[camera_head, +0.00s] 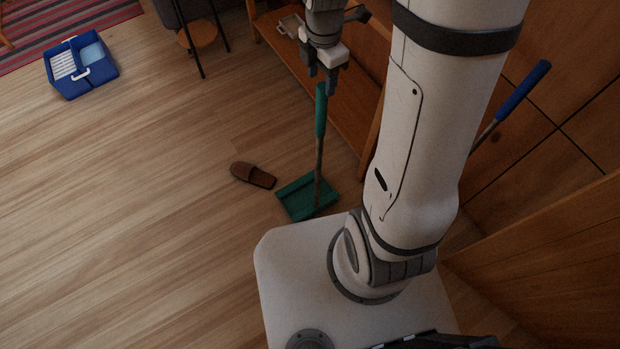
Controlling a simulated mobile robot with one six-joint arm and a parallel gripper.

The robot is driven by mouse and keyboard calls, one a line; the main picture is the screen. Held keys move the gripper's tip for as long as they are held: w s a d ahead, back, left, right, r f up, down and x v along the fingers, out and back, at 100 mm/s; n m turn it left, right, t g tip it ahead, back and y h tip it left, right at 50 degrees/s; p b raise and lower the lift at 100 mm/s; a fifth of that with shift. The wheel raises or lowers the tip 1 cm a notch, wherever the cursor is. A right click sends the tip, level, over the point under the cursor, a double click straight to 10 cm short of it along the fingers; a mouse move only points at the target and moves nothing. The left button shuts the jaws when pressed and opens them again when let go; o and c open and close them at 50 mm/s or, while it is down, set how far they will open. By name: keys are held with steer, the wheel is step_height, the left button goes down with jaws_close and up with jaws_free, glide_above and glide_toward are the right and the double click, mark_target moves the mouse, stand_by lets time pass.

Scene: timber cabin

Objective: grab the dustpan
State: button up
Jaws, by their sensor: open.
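A green dustpan (300,199) rests on the wooden floor just beyond my base, its long handle (320,120) standing upright with a green grip at the top. My gripper (321,84) points down at the top end of that handle and is open. Its fingertips are at or just above the tip of the grip. I cannot tell from this view whether the tip is between the fingers or whether they touch it.
A brown slipper (253,175) lies left of the dustpan. A wooden shelf unit (345,108) stands behind the handle. A blue-handled tool (524,90) leans at the right by the wooden panels.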

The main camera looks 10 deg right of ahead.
mark_target(322, 97)
step_height(322, 97, down, 7)
steer(key=shift+s+d+r, duration=0.1)
steer(key=shift+s, duration=0.05)
steer(key=shift+c, duration=0.4)
jaws_close()
stand_by(0.3)
